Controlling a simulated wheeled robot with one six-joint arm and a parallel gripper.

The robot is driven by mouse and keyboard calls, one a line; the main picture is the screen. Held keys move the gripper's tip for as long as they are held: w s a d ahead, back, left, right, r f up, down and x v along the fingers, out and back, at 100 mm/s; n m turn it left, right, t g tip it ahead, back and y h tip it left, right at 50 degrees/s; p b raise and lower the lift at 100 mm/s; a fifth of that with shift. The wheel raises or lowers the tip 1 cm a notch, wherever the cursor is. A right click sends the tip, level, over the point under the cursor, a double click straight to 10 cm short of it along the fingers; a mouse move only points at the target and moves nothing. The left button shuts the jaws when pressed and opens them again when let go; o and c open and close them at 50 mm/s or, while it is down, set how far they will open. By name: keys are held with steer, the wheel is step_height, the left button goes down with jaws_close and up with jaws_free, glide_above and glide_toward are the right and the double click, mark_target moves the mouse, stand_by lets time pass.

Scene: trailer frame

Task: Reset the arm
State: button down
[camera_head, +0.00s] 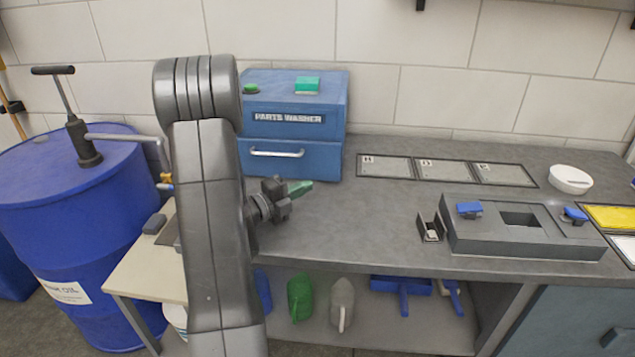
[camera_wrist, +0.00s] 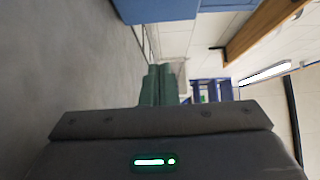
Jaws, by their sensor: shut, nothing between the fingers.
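My arm stands upright in the left middle of the head view and hides part of the bench behind it. My gripper (camera_head: 300,188) points to the right, above the left part of the grey workbench (camera_head: 350,225), in front of the blue parts washer (camera_head: 292,130). Its greenish fingers are together with nothing between them. In the wrist view the shut fingers of my gripper (camera_wrist: 158,85) show at the centre, and the picture is turned on its side.
A blue oil drum (camera_head: 75,230) with a pump stands at the left. A grey block (camera_head: 520,228) with blue pieces, flat marked plates (camera_head: 430,168) and a white bowl (camera_head: 570,179) are on the bench. Watering cans (camera_head: 341,303) stand on the shelf below. The middle bench top is clear.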

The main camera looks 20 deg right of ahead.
steer(key=shift+v, duration=1.1)
